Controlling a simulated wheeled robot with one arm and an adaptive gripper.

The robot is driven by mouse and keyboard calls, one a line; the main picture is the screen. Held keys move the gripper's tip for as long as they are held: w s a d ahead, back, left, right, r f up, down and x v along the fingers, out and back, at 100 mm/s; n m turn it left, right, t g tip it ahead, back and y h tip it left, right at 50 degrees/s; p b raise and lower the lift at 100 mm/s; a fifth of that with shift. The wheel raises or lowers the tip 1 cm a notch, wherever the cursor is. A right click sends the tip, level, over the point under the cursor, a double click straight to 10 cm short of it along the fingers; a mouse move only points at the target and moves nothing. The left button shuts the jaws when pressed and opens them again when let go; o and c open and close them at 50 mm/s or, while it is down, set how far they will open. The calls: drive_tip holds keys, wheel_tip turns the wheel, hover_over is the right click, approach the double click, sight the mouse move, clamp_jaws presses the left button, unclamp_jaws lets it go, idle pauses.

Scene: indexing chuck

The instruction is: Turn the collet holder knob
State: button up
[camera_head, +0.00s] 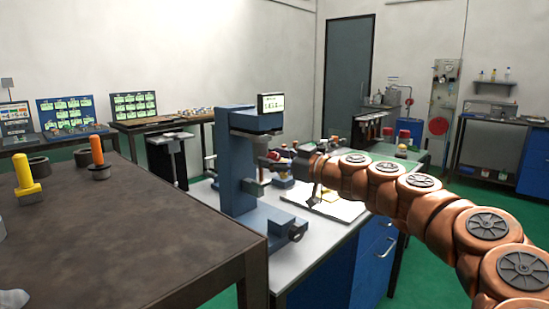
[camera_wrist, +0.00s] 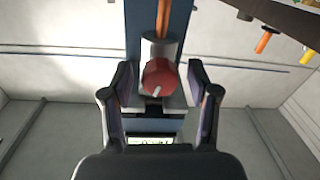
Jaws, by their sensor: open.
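The collet holder knob (camera_wrist: 158,77) is a dark red, faceted knob with a pale mark, in front of a grey cylinder on the blue machine. My gripper (camera_wrist: 159,72) is open in the wrist view, one finger on each side of the knob, with visible gaps between. I cannot tell how deep the fingers reach past it. In the head view my gripper (camera_head: 283,158) is at the right side of the blue machine (camera_head: 238,165), and the knob is not clearly visible there. An orange rod (camera_wrist: 163,18) extends from the grey cylinder in the wrist view.
A display (camera_head: 271,103) tops the machine, which stands on a light bench (camera_head: 305,245). A dark table (camera_head: 130,235) at the left holds a yellow-handled tool (camera_head: 25,178) and an orange-handled tool (camera_head: 97,152). Open pages (camera_head: 335,205) lie under my arm.

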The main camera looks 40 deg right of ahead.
drive_tip(key=shift+w, duration=0.1)
drive_tip(key=shift+c, duration=0.2)
clamp_jaws()
idle(0.4)
